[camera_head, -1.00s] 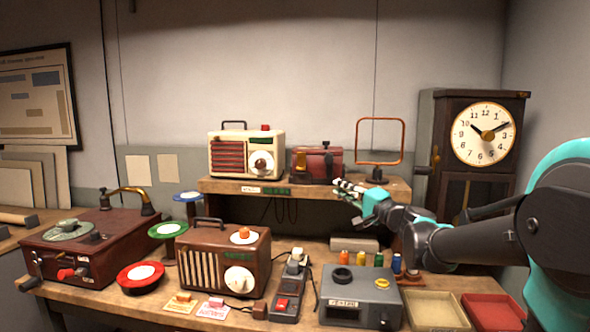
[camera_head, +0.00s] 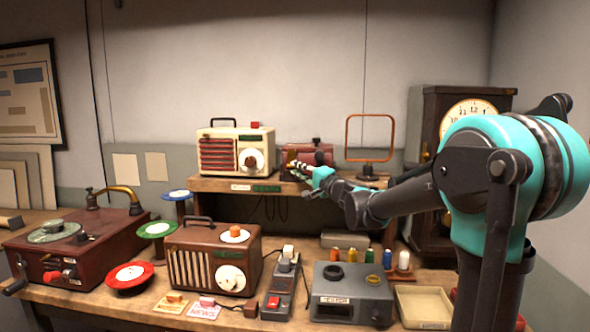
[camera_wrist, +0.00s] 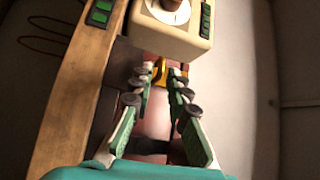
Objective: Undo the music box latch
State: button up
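The dark red music box (camera_head: 308,153) stands on the raised wooden shelf, right of the cream radio. In the wrist view its brass latch (camera_wrist: 160,71) shows between the tips of my gripper (camera_wrist: 163,76). The fingers are a little apart, with some gap visible beside the latch, and I see no clear grip on it. In the head view my gripper (camera_head: 293,167) is at the front of the music box and partly covers it. Whether the fingertips touch the box cannot be told.
The cream radio (camera_head: 234,151) stands close at the left of the music box. An orange loop frame (camera_head: 370,117) stands at its right. The shelf edge (camera_head: 225,185) lies just below. A brown radio (camera_head: 212,256) and a grey device (camera_head: 352,296) stand on the bench below.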

jog(key=shift+x, duration=0.9)
grip_shut()
jog(key=shift+s, duration=0.1)
notch_tip(320, 180, up, 6)
jog(key=s+m+g+h, duration=0.2)
jog(key=m+g+h, duration=0.1)
jog(key=m+g, duration=0.3)
jog(key=shift+s+f+m+g+h, duration=0.2)
jog(key=shift+m+g+h, duration=0.2)
jog(key=shift+g, duration=0.1)
dwell(0.7)
